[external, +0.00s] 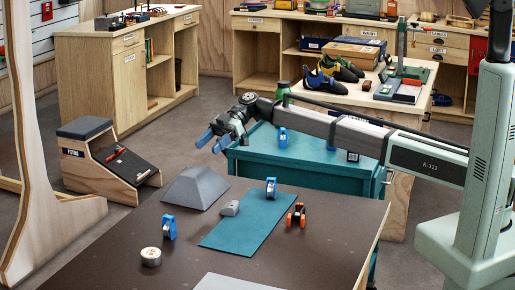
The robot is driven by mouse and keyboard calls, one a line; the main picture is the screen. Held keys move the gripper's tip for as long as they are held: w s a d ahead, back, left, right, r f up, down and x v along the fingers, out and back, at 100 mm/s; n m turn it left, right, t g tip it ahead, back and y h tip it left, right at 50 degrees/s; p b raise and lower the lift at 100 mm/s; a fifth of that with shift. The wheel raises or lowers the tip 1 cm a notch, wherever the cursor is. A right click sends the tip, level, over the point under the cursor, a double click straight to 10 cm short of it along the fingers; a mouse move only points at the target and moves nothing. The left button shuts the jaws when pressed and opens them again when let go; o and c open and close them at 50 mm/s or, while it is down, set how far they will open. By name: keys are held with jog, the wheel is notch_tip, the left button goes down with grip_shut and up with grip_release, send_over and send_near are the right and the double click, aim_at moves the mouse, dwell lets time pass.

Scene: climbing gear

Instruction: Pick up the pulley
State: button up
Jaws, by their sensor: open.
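My gripper (213,142) has blue fingers, spread apart and empty. It is raised in the air at the end of my arm, beyond the far edge of the dark table in the picture. Small blue pieces with a pale round centre look like pulleys: one (271,186) stands at the far end of the teal mat, another (169,228) stands on the bare table left of the mat. A similar blue piece (282,138) is on the teal cabinet. An orange and black piece (297,215) stands at the mat's right edge; I cannot tell whether it is a pulley too.
A grey sloped-sided block (196,187) stands at the dark table's far left. A tape-like roll (151,257) is near the left edge. The teal cabinet (310,157) stands behind. The table's right side is clear.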

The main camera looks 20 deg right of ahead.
jog(key=s+a+n+g+h, duration=0.2)
jog(key=s+a+n+g, duration=0.1)
jog(key=s+a, duration=0.8)
send_near(166, 222)
jog(key=x, duration=1)
jog(key=shift+a+f, duration=0.1)
jog(key=shift+f, duration=0.05)
jog(key=c, duration=1.1)
